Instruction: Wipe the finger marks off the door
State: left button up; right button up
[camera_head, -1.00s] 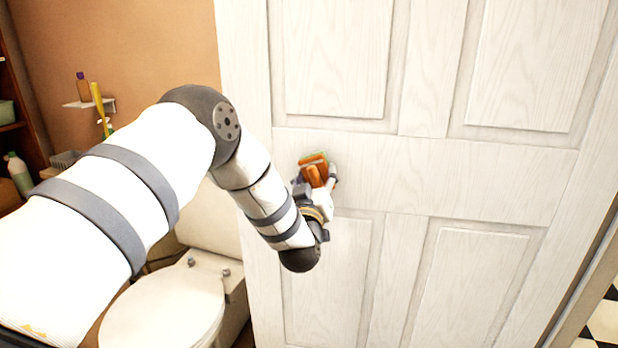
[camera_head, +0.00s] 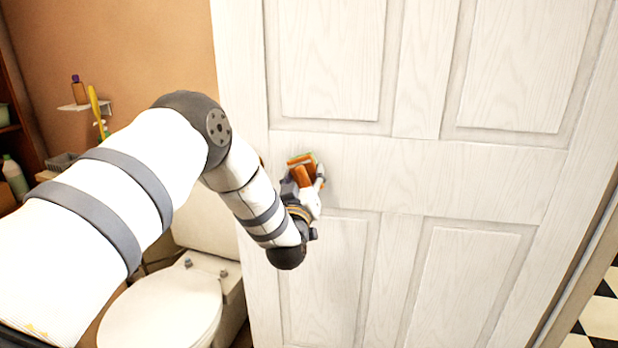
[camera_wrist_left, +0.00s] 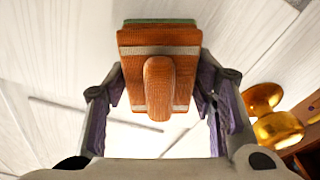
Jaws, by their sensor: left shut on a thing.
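The white panelled door (camera_head: 450,180) fills the middle and right of the head view. I make out no finger marks on its visible face. My left gripper (camera_head: 304,178) is at the door's middle rail, near its left edge. It is shut on an orange-brown wooden block with a handle (camera_head: 301,162) and a green pad on its far side. In the left wrist view the block (camera_wrist_left: 159,75) sits between the fingers of the left gripper (camera_wrist_left: 160,95), with its green pad (camera_wrist_left: 160,21) towards the door. I cannot tell whether the pad touches the door. My right gripper is out of view.
A brass doorknob (camera_wrist_left: 275,115) is close to the right of the gripper in the wrist view. A white toilet (camera_head: 165,305) stands left of the door. A small wall shelf (camera_head: 85,104) holds a bottle. Checkered floor (camera_head: 603,312) shows at the lower right.

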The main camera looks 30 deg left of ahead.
pick_arm(q)
jog(key=shift+s+r, duration=0.15)
jog(key=shift+s, duration=0.1)
jog(key=v, duration=0.1)
jog(key=p+v, duration=0.1)
jog(key=v, duration=0.2)
jog(key=shift+s+r+p, duration=0.15)
jog(key=shift+r+p, duration=0.15)
jog(key=shift+s+d+f, duration=0.15)
jog(key=shift+s+f, duration=0.1)
jog(key=shift+s, duration=0.25)
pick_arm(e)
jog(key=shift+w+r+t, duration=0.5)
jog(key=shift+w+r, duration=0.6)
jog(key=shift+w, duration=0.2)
pick_arm(q)
jog(key=shift+r+v, duration=0.2)
jog(key=shift+v, duration=1.3)
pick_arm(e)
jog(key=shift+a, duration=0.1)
